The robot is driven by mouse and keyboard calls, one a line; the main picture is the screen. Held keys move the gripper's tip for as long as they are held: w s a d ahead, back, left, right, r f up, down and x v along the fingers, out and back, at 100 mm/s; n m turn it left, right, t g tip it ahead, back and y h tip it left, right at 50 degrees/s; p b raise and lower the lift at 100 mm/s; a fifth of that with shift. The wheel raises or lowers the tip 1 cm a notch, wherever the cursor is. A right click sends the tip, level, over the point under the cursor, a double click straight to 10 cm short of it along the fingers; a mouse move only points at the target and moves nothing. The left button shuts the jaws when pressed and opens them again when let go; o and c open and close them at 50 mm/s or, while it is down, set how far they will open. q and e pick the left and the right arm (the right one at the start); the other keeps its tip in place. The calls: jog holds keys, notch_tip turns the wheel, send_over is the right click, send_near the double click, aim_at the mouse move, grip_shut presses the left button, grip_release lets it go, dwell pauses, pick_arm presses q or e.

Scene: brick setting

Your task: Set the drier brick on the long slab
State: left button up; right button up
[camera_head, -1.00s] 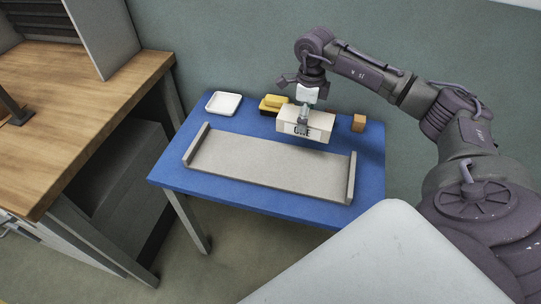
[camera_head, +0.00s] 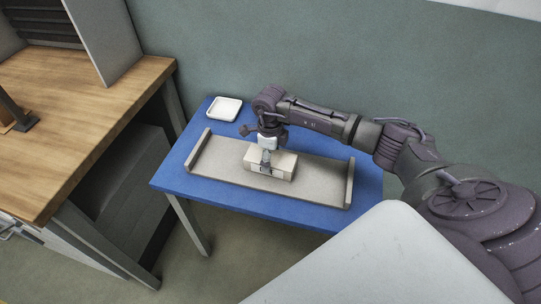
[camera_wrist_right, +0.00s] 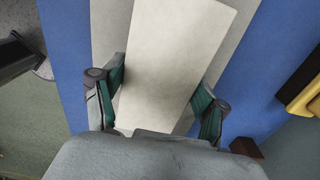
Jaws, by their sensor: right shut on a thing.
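The pale cream brick (camera_head: 284,166) is between the fingers of my right gripper (camera_head: 266,158), which is shut on it. In the right wrist view the brick (camera_wrist_right: 182,55) lies between the two green finger pads of the gripper (camera_wrist_right: 160,82). The long grey slab (camera_head: 322,180), with a raised lip at each end, lies on the blue table. The brick is over the slab's middle, at or very close to its surface; I cannot tell whether it touches. My left gripper is not in view.
A white square dish (camera_head: 224,108) stands at the blue table's (camera_head: 175,180) back left. In the right wrist view a yellow object (camera_wrist_right: 306,95) and a small brown block (camera_wrist_right: 246,147) show at the right. A wooden bench (camera_head: 90,95) stands at left.

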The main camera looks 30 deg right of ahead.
jog(key=o, duration=1.5)
jog(key=shift+r, duration=0.15)
notch_tip(320, 180, up, 12)
jog(key=b, duration=0.1)
